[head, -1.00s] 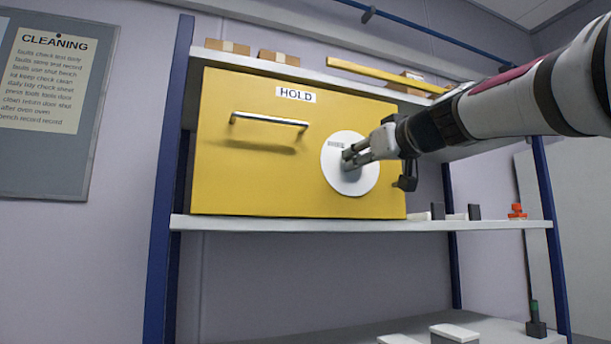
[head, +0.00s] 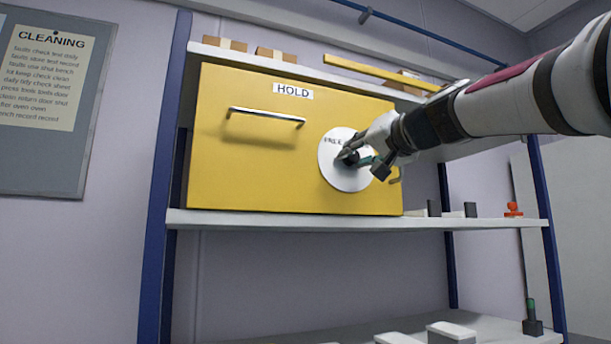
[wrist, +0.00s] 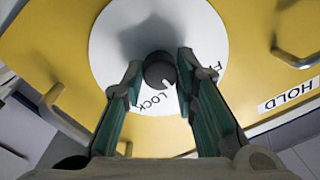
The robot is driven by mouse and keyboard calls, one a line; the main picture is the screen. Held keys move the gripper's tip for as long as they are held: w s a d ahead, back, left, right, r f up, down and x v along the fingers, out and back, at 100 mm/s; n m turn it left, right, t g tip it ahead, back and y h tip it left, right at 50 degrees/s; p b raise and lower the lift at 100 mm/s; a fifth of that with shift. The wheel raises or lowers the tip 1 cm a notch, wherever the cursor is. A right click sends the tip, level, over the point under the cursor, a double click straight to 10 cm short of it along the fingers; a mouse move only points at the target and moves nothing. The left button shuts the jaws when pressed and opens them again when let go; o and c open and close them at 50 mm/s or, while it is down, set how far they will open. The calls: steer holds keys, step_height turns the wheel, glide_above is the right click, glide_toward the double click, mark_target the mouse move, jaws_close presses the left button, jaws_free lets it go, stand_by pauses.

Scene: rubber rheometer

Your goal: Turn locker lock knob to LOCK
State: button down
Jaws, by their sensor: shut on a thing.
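The yellow locker (head: 250,170) has a round white dial (head: 330,175) on its front, which also fills the wrist view (wrist: 110,45). A dark round knob (wrist: 158,72) sits at the dial's centre. My gripper (wrist: 160,65) has its two fingers on either side of the knob, shut on it; in the head view my gripper (head: 350,155) partly hides the knob. The LOCK label (wrist: 157,103) lies between the fingers, below the knob. A small pale mark on the knob faces the end of that label. The FREE label (head: 333,140) is at the dial's upper left in the head view.
A metal bar handle (head: 266,115) and a HOLD sign (head: 292,91) are left and above the dial. The locker stands on a white shelf (head: 300,220) between blue posts (head: 165,180). Small items, including an orange one (head: 513,209), stand to its right.

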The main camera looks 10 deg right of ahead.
steer(key=m+p, duration=0.1)
steer(key=m, duration=0.4)
steer(key=shift+m, duration=0.4)
steer(key=shift+m+h+p, duration=0.3)
steer(key=shift+m+p, duration=0.35)
steer(key=shift+m, duration=1.65)
steer(key=c, duration=1.3)
jaws_free()
steer(key=shift+s, duration=0.1)
steer(key=v, duration=1.2)
steer(key=shift+f, duration=0.35)
